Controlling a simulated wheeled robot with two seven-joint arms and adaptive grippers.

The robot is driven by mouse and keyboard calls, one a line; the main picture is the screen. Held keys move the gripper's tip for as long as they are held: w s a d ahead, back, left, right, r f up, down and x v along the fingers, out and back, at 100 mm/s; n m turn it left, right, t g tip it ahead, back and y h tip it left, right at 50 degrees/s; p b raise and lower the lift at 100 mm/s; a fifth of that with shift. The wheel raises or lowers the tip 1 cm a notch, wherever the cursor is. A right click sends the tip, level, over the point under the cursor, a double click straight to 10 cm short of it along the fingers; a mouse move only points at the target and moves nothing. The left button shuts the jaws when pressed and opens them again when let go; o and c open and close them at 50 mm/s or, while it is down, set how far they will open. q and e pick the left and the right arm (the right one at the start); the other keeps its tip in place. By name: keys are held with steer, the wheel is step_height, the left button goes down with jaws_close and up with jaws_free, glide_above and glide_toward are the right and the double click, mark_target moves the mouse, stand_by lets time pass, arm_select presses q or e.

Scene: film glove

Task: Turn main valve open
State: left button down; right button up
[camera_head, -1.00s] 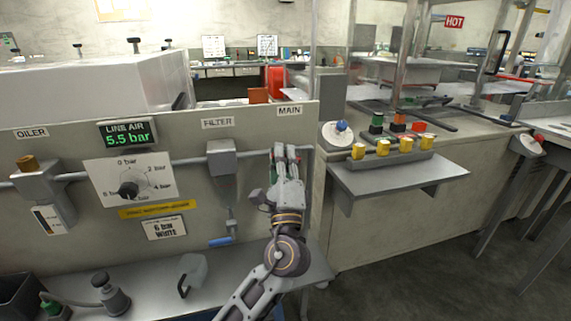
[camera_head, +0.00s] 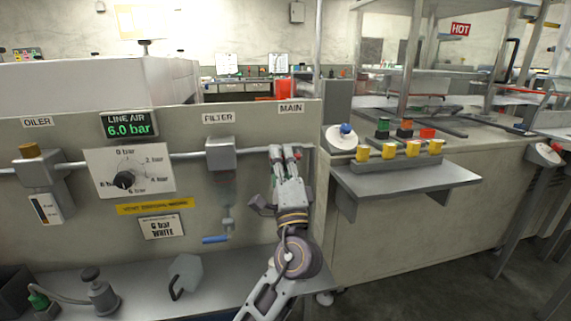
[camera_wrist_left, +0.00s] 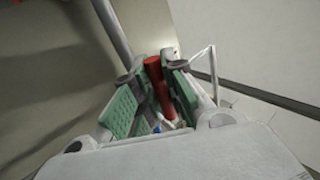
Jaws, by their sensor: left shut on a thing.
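The main valve sits under the MAIN label (camera_head: 291,108) at the right end of the panel's air pipe. Its red handle (camera_wrist_left: 158,88) shows between the green finger pads in the left wrist view. My left gripper (camera_head: 284,153) is at the valve and shut on the red handle; it hides most of the valve in the head view. A bit of red shows beside the fingertips there. The LINE AIR display (camera_head: 129,124) reads 6.0 bar in green. My right gripper is not in view.
A grey shelf (camera_head: 225,283) runs below. A control shelf (camera_head: 408,179) juts out at right.

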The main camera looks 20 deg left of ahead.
arm_select(q)
steer(key=shift+f+n+y+b, duration=0.3)
steer(key=shift+n+b, duration=0.1)
steer(key=shift+n, duration=0.2)
steer(key=shift+g, duration=0.3)
